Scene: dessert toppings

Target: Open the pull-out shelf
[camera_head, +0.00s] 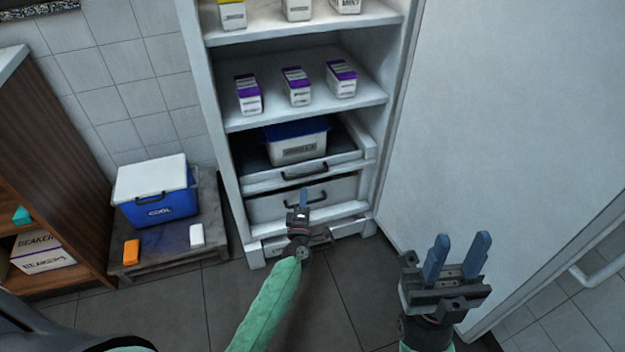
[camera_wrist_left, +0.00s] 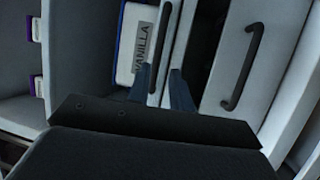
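The pull-out shelf (camera_head: 262,184) is a white tray with a black handle (camera_head: 304,173), low in the white cabinet. It carries a white box labelled vanilla with a blue lid (camera_head: 298,150). My left gripper (camera_head: 303,196) is just in front of it, below the handle in the head view. In the left wrist view my left fingers (camera_wrist_left: 161,88) are apart, and the shelf's handle (camera_wrist_left: 160,45) lines up with the gap between them. I cannot tell whether they touch it. My right gripper (camera_head: 457,255) is open and empty, at the right.
A lower drawer (camera_head: 270,208) with its own black handle is directly below; it also shows in the left wrist view (camera_wrist_left: 258,98). A large white door or panel (camera_head: 500,120) stands right. A blue cooler (camera_head: 160,205) sits on a low platform at left. Floor in front is clear.

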